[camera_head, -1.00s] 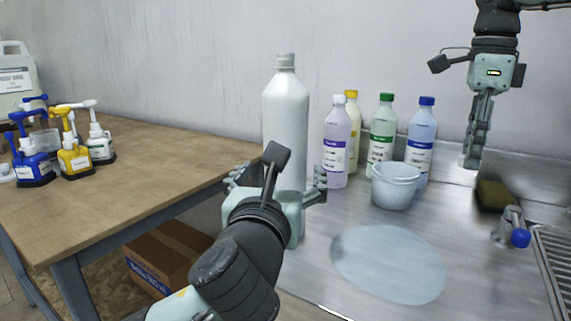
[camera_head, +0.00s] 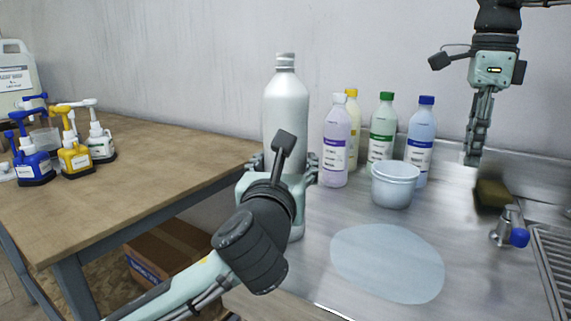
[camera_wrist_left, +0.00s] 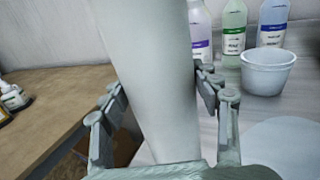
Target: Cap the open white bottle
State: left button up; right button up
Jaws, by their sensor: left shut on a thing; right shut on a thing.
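The tall white bottle (camera_head: 286,105) stands upright at the left end of the metal counter. Its narrow neck ends in a greyish top, and I cannot tell from here whether it is open. My left gripper (camera_head: 286,165) is shut on its lower body, with a finger on each side; the bottle (camera_wrist_left: 150,70) also fills the middle of the left wrist view. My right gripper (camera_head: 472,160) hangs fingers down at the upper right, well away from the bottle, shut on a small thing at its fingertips. That thing is too small to make out.
Several capped bottles, including a purple-labelled one (camera_head: 335,145), stand behind a white bucket (camera_head: 395,186) right of the tall bottle. A sponge (camera_head: 491,194) and blue-ended tap (camera_head: 518,237) lie farther right. A wooden table (camera_head: 130,185) with pump bottles is at left.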

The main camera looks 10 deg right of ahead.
pick_arm(q)
jog(key=c, duration=0.9)
jog(key=shift+r, duration=0.15)
jog(key=shift+c, duration=0.6)
jog(key=s+a+r, duration=0.3)
jog(key=a+r, duration=0.8)
jog(key=shift+a, duration=0.15)
